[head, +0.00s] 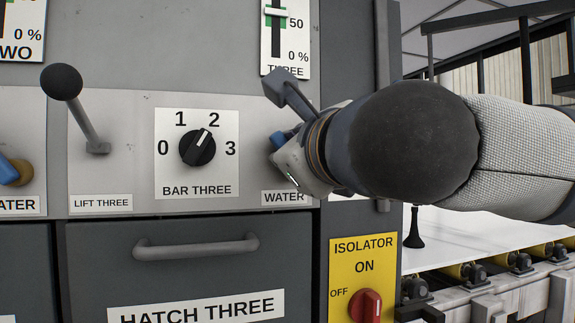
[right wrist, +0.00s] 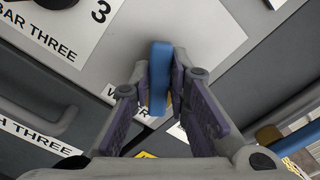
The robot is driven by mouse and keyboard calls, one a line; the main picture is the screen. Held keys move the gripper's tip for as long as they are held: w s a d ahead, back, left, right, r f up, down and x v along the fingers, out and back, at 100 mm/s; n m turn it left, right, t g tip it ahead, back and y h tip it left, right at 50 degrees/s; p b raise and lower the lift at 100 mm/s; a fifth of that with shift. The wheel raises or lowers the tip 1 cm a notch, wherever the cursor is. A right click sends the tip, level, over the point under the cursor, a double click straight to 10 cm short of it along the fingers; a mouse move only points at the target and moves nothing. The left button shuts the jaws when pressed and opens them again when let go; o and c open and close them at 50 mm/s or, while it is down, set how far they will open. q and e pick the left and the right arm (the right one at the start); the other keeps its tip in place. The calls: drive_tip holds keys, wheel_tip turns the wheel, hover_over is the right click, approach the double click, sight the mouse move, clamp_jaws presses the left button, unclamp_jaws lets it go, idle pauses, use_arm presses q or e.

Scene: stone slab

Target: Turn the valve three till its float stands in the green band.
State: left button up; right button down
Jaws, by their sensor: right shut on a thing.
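The blue handle of the water valve under gauge three (right wrist: 159,82) stands between the fingers of my right gripper (right wrist: 161,66) in the right wrist view. The gripper is shut on it. In the head view my right gripper (head: 287,140) covers most of the valve, with a bit of blue handle showing. Gauge three (head: 298,38) is at the top, cut off by the frame. Its white float (head: 275,12) stands a little above the 50 mark, with green showing just above and below it. My left gripper is not in view.
Left of the valve are the bar three knob (head: 198,147), pointing near 2, and the lift three lever (head: 80,108). Below are the hatch three handle (head: 196,246) and the red isolator knob (head: 365,305). A roller conveyor (head: 520,275) lies at right.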

drive_tip(key=c, duration=1.7)
unclamp_jaws()
drive_tip(key=shift+a+f, duration=0.15)
drive_tip(key=shift+f, duration=0.25)
drive_tip(key=shift+o, duration=0.5)
drive_tip(key=shift+r, duration=0.1)
